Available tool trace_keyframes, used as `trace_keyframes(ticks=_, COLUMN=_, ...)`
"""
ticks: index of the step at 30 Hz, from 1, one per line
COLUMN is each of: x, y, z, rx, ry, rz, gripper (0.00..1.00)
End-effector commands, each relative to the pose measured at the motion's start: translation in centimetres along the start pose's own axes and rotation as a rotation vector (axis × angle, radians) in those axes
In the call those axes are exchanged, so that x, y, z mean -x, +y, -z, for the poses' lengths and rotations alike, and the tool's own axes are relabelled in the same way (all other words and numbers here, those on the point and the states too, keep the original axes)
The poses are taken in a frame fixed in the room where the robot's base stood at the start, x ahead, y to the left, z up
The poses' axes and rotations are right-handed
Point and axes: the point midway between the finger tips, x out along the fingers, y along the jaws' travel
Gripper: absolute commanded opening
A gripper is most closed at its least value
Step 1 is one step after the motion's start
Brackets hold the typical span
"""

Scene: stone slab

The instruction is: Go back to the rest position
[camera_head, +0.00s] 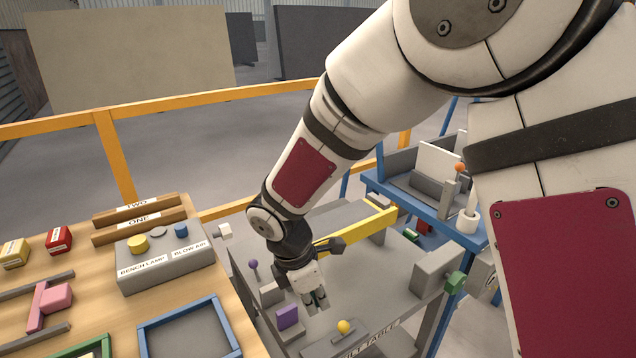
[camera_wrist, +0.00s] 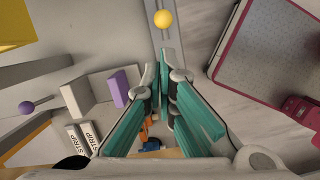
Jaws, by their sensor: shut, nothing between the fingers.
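My gripper (camera_head: 318,298) hangs from my arm over the grey slab in the head view. It points down, near a purple block (camera_head: 287,317) and short of a yellow ball knob (camera_head: 344,326). In the wrist view my gripper (camera_wrist: 162,75) shows teal fingers with their tips close together and nothing between them. The purple block (camera_wrist: 120,90) is to the left of the fingers and the yellow knob (camera_wrist: 163,18) is beyond the tips. My arm hides part of the slab and the blue frame behind it.
A wooden bench with a grey button box (camera_head: 165,262), a blue-rimmed tray (camera_head: 225,325) and a pink piece (camera_head: 55,298) is at left. A yellow bar (camera_head: 355,230) crosses behind my gripper. A blue stand (camera_head: 425,210) is at right. A purple ball lever (camera_wrist: 26,107) stands left.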

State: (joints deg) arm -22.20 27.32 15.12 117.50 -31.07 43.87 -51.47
Motion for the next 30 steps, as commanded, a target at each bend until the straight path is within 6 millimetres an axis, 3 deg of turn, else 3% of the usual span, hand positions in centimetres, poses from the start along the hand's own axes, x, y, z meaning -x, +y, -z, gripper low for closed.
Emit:
trace_keyframes(ticks=4, x=3.2, y=-1.1, z=-3.0, rx=-0.143, ry=-0.004, rz=-0.020, gripper=0.00)
trace_keyframes(ticks=8, x=7.4, y=-3.6, z=-7.0, rx=-0.370, ry=-0.001, rz=-0.042, gripper=0.00)
trace_keyframes(ticks=12, x=11.6, y=-7.1, z=-10.9, rx=-0.634, ry=0.016, rz=-0.065, gripper=0.00)
trace_keyframes(ticks=18, x=16.7, y=-13.0, z=-14.9, rx=-1.007, ry=0.067, rz=-0.094, gripper=0.00)
trace_keyframes(ticks=24, x=20.6, y=-19.2, z=-17.1, rx=-1.370, ry=0.152, rz=-0.115, gripper=0.00)
trace_keyframes(ticks=30, x=23.4, y=-25.0, z=-17.6, rx=-1.703, ry=0.269, rz=-0.124, gripper=0.00)
